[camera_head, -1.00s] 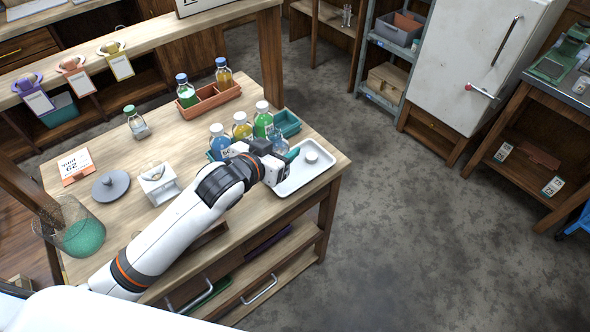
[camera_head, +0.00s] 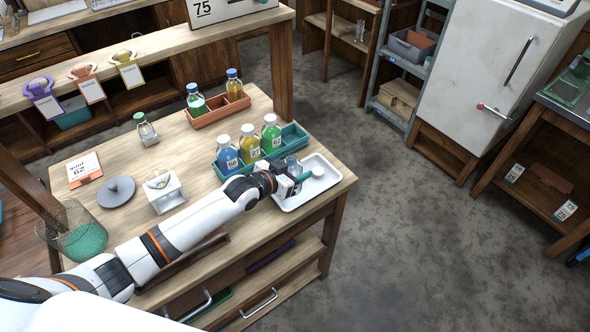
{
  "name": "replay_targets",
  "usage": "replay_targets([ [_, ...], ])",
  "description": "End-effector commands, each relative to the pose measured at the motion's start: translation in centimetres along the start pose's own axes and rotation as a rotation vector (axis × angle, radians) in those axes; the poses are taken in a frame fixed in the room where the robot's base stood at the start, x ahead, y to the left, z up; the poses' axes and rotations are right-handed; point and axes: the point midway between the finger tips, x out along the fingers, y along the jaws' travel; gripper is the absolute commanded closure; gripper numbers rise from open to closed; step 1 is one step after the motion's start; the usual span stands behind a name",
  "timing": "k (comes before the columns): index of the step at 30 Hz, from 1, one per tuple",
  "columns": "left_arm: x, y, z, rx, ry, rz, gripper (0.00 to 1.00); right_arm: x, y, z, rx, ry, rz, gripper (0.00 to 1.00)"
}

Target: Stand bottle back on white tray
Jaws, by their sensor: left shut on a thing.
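The white tray (camera_head: 333,182) lies at the right end of the wooden table. My left gripper (camera_head: 296,182) is over the tray's left part, shut on a small clear bluish bottle (camera_head: 293,165). The bottle looks about upright, partly hidden by the gripper; I cannot tell whether its base touches the tray. A small white round piece (camera_head: 318,172) lies on the tray just right of the gripper. My right gripper is not in view.
A teal rack (camera_head: 292,134) with blue, yellow and green bottles stands close behind the gripper. An orange rack (camera_head: 212,112) with bottles is farther back. A small bottle (camera_head: 146,130), a grey disc (camera_head: 117,190) and a white stand (camera_head: 165,192) are on the left.

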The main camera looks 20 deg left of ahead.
Motion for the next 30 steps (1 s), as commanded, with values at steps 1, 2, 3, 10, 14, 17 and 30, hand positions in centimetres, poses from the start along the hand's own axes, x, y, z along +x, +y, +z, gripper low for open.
replay_targets([
  [1, 0.1, 0.0, -0.2, 0.000, 0.000, 0.000, 0.75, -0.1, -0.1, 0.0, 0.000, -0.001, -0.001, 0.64],
  [2, 0.2, 0.0, -0.3, 0.000, -0.001, 0.000, 0.75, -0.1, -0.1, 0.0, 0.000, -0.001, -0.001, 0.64],
  [3, 0.2, 0.0, -0.3, 0.001, -0.002, -0.001, 0.75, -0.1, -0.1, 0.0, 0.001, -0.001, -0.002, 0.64],
  [10, 0.2, 0.0, -0.4, 0.001, -0.002, 0.000, 0.75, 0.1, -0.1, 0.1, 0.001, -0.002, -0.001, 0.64],
  [14, 0.2, 0.0, -0.5, 0.001, -0.001, 0.000, 0.34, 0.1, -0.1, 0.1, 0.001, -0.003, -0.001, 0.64],
  [17, 0.2, 0.0, -0.5, 0.001, 0.000, 0.000, 0.25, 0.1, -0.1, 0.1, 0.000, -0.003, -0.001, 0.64],
  [30, -1.7, 0.0, -0.5, 0.001, 0.001, -0.001, 0.25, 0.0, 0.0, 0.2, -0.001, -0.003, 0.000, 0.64],
])
